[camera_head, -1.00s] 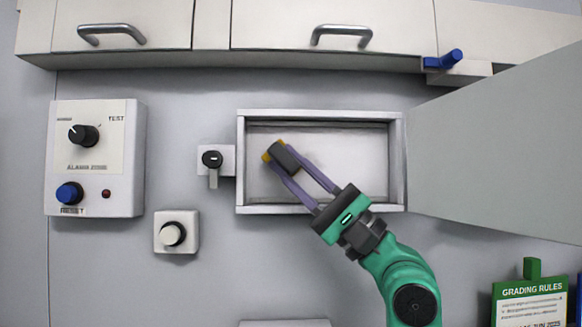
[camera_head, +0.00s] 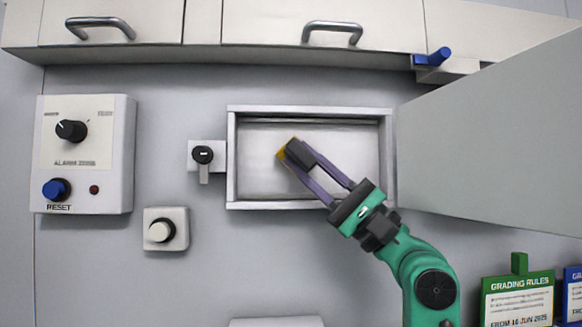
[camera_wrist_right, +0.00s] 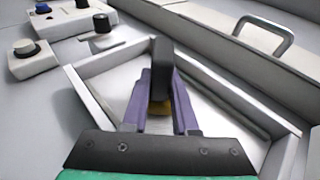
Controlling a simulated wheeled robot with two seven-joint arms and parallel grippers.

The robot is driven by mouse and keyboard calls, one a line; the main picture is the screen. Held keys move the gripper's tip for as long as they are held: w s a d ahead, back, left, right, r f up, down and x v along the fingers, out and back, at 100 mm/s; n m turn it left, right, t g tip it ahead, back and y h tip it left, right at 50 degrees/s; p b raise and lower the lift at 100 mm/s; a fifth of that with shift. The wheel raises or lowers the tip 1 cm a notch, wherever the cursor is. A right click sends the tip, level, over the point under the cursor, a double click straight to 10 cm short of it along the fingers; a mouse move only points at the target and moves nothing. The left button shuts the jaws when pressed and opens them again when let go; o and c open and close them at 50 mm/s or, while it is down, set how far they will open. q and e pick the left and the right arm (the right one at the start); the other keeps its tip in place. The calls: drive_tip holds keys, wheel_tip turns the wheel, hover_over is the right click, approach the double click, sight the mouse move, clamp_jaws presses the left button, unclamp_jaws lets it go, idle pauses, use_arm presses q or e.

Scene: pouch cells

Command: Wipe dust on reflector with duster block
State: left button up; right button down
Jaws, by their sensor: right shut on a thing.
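My right gripper (camera_head: 304,162) is shut on the duster block (camera_head: 298,151), a dark block with a yellow face. The block is inside the shallow open box (camera_head: 232,170) on the wall, near the middle of its bright back panel, the reflector (camera_head: 262,180). In the right wrist view the duster block (camera_wrist_right: 161,68) stands between the purple fingers, with yellow showing beneath it. I cannot tell whether the yellow face touches the panel. No dust can be made out. My left gripper is not in view.
The box's raised rim surrounds the gripper's work area, and a large grey door (camera_head: 490,140) stands open at right. A latch (camera_head: 203,160) and knob (camera_head: 164,230) are left of the box. Cabinets with handles (camera_head: 332,30) run above. A green sign (camera_head: 517,297) is at lower right.

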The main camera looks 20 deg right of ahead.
drive_tip(key=shift+w+a+r, duration=0.1)
drive_tip(key=shift+w+a, duration=0.05)
drive_tip(key=a, duration=0.1)
drive_tip(key=w+a+p, duration=0.1)
drive_tip(key=a, duration=0.1)
drive_tip(key=shift+a, duration=0.15)
idle(1.1)
drive_tip(key=shift+s, duration=0.15)
drive_tip(key=shift+s+a, duration=0.25)
drive_tip(key=shift+s, duration=0.3)
drive_tip(key=s, duration=0.2)
drive_tip(key=s+a, duration=0.1)
drive_tip(key=s, duration=0.1)
drive_tip(key=shift+s, duration=0.1)
